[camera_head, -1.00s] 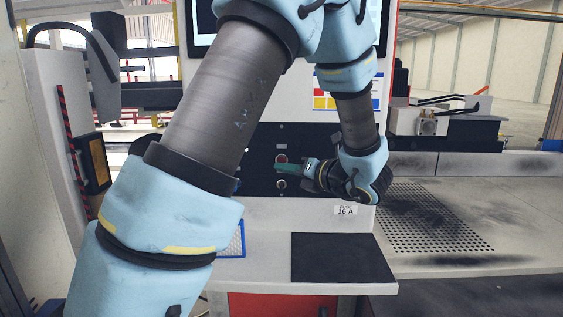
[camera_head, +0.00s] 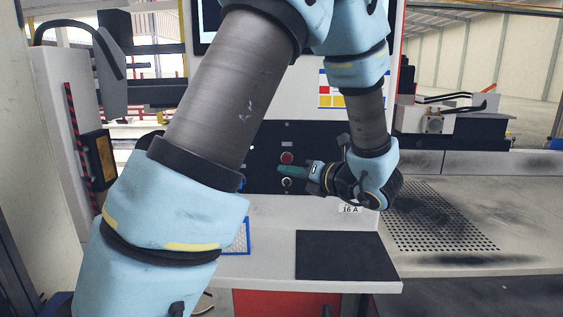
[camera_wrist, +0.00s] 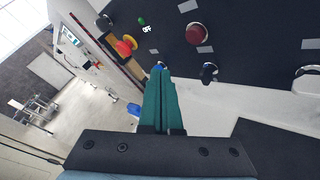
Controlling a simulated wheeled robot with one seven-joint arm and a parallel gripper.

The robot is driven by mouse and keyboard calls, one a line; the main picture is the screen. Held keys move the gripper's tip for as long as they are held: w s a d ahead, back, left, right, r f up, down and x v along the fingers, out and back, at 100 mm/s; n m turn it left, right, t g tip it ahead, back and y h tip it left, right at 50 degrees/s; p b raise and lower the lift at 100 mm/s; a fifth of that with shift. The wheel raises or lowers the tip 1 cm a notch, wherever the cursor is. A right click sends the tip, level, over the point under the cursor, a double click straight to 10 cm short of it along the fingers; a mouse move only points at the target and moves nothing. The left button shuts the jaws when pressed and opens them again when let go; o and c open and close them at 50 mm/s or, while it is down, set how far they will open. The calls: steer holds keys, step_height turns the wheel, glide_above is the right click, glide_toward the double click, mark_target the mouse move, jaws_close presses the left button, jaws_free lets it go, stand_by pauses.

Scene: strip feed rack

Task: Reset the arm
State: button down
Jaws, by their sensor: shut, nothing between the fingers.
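My gripper (camera_head: 281,169) is in front of the black control panel (camera_head: 262,150), with its green fingers pointing left in the head view. In the wrist view the two green fingers (camera_wrist: 160,72) lie together, shut and with nothing between them. A red button (camera_head: 287,157) is just above the fingertips, and it also shows in the wrist view (camera_wrist: 197,34). A dark selector knob (camera_wrist: 208,72) is to the right of the fingertips in the wrist view. I cannot tell the gap between the fingers and the panel.
A black mat (camera_head: 345,256) lies on the white shelf below. A blue-rimmed tray (camera_head: 240,238) is partly hidden by my arm. A perforated plate (camera_head: 440,215) is in the bench at right. A screen (camera_head: 211,22) is above.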

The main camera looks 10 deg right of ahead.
steer(key=s+a+f+n+g+h, duration=0.4)
steer(key=a+n, duration=0.4)
steer(key=n, duration=0.9)
steer(key=s+a+f+n+g+h, duration=0.5)
steer(key=s+a+f+n+g, duration=0.2)
steer(key=n, duration=1.1)
steer(key=shift+s+a+g, duration=0.3)
steer(key=shift+a, duration=0.65)
steer(key=c, duration=1.5)
jaws_free()
